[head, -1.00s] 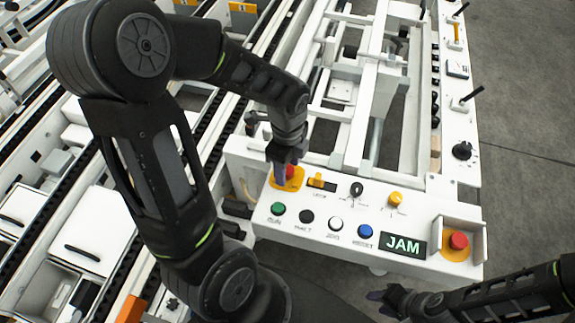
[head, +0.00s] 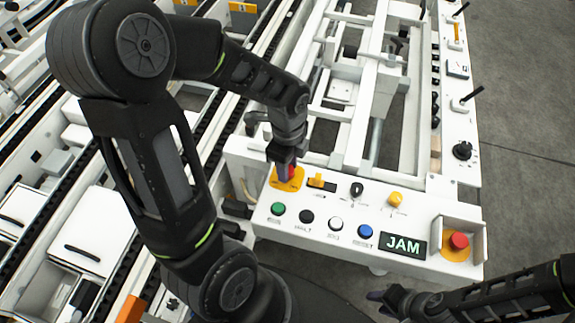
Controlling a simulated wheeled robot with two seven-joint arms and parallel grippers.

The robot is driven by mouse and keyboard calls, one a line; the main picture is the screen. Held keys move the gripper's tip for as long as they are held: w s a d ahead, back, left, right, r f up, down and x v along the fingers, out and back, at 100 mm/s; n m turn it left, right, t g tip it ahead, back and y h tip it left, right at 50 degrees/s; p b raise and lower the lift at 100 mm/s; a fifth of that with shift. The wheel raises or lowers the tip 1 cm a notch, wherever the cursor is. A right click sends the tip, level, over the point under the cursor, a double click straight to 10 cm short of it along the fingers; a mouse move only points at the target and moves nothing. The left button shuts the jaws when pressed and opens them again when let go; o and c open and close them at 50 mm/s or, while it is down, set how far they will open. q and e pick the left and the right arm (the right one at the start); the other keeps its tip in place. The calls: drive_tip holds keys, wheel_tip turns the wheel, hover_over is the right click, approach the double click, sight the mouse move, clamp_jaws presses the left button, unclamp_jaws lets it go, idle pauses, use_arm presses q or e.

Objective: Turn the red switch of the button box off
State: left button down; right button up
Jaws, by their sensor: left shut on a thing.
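The white button box (head: 300,236) sits in the lower middle. Its red switch (head: 292,171) stands on a yellow plate (head: 290,184) at the box's upper left and is partly hidden by my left gripper. My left gripper (head: 285,172) comes down from above and is shut on the red switch. My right gripper (head: 385,297) is at the lower right, apart from the box; its fingers are small and dark, and I cannot tell whether they are open.
The box also carries a green button (head: 278,209), a black button (head: 306,216), a white button (head: 335,223), a blue button (head: 365,231), a yellow knob (head: 395,198), a lit JAM display (head: 405,246) and a red mushroom button (head: 459,240) in a guard. Conveyor rails lie to the left.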

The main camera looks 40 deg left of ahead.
use_arm(q)
drive_tip(key=shift+n, duration=0.3)
drive_tip(key=n+b, duration=0.1)
drive_tip(key=n, duration=0.2)
drive_tip(key=n+b, duration=0.1)
drive_tip(key=n, duration=0.4)
drive_tip(key=n+b, duration=0.1)
drive_tip(key=n, duration=0.3)
drive_tip(key=shift+w, duration=0.1)
drive_tip(key=n+b, duration=0.1)
drive_tip(key=n, duration=0.4)
idle(0.4)
drive_tip(key=c, duration=1)
unclamp_jaws()
